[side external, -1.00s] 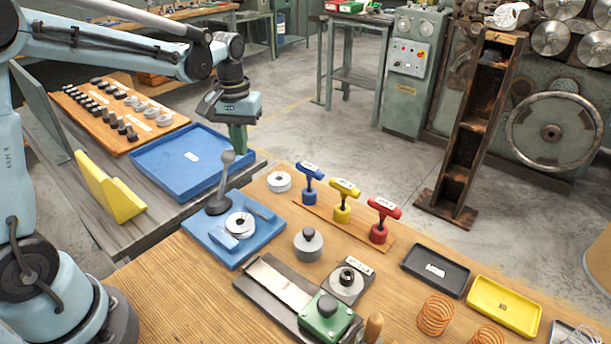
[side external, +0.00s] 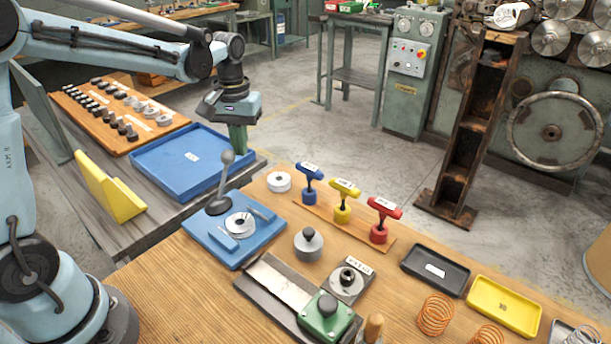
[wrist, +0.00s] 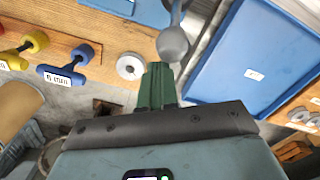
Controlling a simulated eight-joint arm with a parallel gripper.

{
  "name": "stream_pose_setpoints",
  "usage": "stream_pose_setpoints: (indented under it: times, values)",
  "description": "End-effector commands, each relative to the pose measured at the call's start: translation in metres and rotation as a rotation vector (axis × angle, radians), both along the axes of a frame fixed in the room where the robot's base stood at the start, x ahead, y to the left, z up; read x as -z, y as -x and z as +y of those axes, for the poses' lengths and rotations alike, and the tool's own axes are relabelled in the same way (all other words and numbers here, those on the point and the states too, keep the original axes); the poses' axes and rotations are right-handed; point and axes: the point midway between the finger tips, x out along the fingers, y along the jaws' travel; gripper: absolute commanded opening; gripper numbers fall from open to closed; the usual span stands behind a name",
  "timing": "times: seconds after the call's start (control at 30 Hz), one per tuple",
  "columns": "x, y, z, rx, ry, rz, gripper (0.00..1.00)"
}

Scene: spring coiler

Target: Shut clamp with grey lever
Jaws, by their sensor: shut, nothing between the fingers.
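The clamp is a blue plate (side external: 204,243) with two blue jaw blocks around a pale ring-shaped part (side external: 240,224). Its grey lever (side external: 224,181) has a ball knob and stands nearly upright, leaning slightly, at the plate's back left corner. The knob also shows in the wrist view (wrist: 172,44), just beyond my fingertips. My gripper (side external: 239,150) points down with its green fingers together and empty, behind and slightly right of the knob in the side view. In the wrist view the fingers (wrist: 157,72) look close to the knob; I cannot tell whether they touch it.
A blue tray (side external: 150,172) lies behind the clamp. A white ring (side external: 279,182) and blue, yellow and red T-handle tools (side external: 343,187) stand to the right. A grey knobbed weight (side external: 308,244) and a green-blocked fixture (side external: 325,312) are in front. A yellow angled block (side external: 118,204) is at left.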

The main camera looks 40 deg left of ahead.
Motion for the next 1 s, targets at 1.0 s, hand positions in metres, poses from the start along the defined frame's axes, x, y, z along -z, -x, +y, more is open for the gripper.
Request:
stream_pose_setpoints:
  times: [1.0]
  values:
    - [-0.008, 0.03, 0.0, -0.001, 0.0, 0.001, 0.0]
